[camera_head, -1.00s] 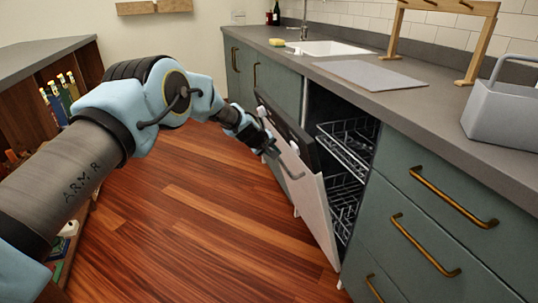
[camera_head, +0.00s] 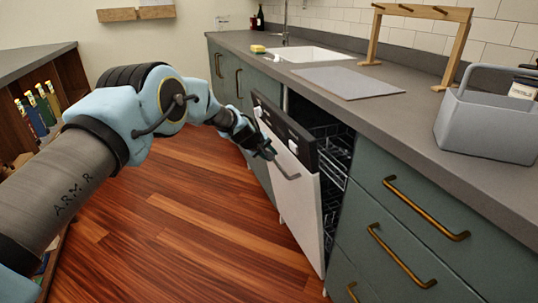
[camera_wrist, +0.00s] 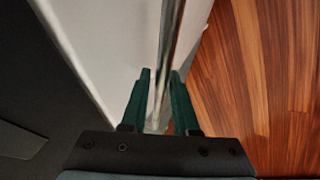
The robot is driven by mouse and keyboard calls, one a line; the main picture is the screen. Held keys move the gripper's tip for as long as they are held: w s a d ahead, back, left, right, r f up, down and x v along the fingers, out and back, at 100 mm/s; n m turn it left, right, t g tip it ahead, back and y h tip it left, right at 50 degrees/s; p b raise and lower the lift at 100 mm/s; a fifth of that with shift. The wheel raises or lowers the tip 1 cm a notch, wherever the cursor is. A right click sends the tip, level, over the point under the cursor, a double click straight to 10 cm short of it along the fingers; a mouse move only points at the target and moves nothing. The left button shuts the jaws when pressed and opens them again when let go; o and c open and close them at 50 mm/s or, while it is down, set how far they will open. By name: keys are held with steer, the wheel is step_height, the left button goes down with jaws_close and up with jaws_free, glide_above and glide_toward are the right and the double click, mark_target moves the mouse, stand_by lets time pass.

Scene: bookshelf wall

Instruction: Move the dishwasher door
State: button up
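The dishwasher door (camera_head: 296,203) is a white panel with a black top edge. It stands partly open, tilted a little out from the counter front, with wire racks (camera_head: 334,148) visible behind it. A thin metal bar handle (camera_head: 288,177) crosses its front. My gripper (camera_head: 268,153) is at the upper front of the door, at the handle. The white door face (camera_wrist: 105,50) is to the left of the bar.
Grey-green drawers (camera_head: 400,240) with brass handles adjoin the dishwasher on the right. The counter above holds a grey caddy (camera_head: 487,127), a grey mat (camera_head: 348,84) and a wooden stand (camera_head: 365,40). A shelf unit (camera_head: 70,75) stands at left. The wooden floor (camera_head: 190,225) between is clear.

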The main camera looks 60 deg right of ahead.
steer(key=shift+o, duration=1.2)
steer(key=shift+w, duration=0.1)
steer(key=shift+r, duration=0.1)
steer(key=b+v, duration=0.1)
steer(key=v, duration=0.9)
steer(key=shift+a+r, duration=0.2)
steer(key=shift+a, duration=0.15)
